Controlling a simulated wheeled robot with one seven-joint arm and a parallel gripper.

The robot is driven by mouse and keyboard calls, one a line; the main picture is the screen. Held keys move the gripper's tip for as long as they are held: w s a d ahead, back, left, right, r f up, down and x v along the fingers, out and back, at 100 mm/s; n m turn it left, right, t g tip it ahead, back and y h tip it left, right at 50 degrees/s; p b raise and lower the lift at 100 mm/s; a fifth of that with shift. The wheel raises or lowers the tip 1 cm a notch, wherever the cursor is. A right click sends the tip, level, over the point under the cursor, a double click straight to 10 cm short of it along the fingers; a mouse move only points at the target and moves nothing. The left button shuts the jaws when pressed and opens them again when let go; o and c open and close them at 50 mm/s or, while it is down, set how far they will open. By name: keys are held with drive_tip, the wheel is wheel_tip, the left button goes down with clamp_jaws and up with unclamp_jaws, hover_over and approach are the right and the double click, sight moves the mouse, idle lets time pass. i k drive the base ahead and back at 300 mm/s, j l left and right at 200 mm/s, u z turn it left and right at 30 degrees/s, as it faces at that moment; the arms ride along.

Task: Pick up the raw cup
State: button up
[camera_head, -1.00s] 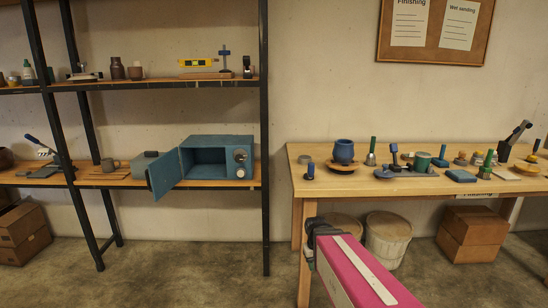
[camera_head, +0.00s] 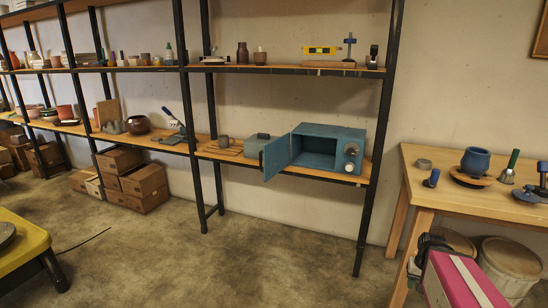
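I cannot tell for certain which vessel is the raw cup. Small brown and reddish cups (camera_head: 259,57) stand on the upper shelf, and a blue pot (camera_head: 475,161) sits on a wooden disc on the table. My gripper (camera_head: 424,248), dark at the end of my pink arm, is low at the right, in front of the table's left leg. It is far from the shelves and touches no cup that I can see. Its fingers are too small to read.
A long black-framed shelf unit (camera_head: 365,180) runs along the wall. The wooden table (camera_head: 425,185) stands at right, with lidded buckets (camera_head: 510,262) below. Brown boxes (camera_head: 143,182) sit under the shelves. A yellow stand (camera_head: 22,245) is at lower left. The middle floor is clear.

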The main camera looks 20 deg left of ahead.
sight(259, 58)
drive_tip(key=j+z, duration=0.1)
drive_tip(key=j, duration=1)
drive_tip(key=j+z, duration=0.1)
drive_tip(key=j, duration=1)
drive_tip(key=j+z, duration=0.15)
drive_tip(key=j, duration=0.95)
drive_tip(key=k+j+z, duration=0.1)
drive_tip(key=j, duration=1)
drive_tip(key=j+z, duration=0.3)
drive_tip(key=k+j+z, duration=0.15)
drive_tip(key=z, duration=0.2)
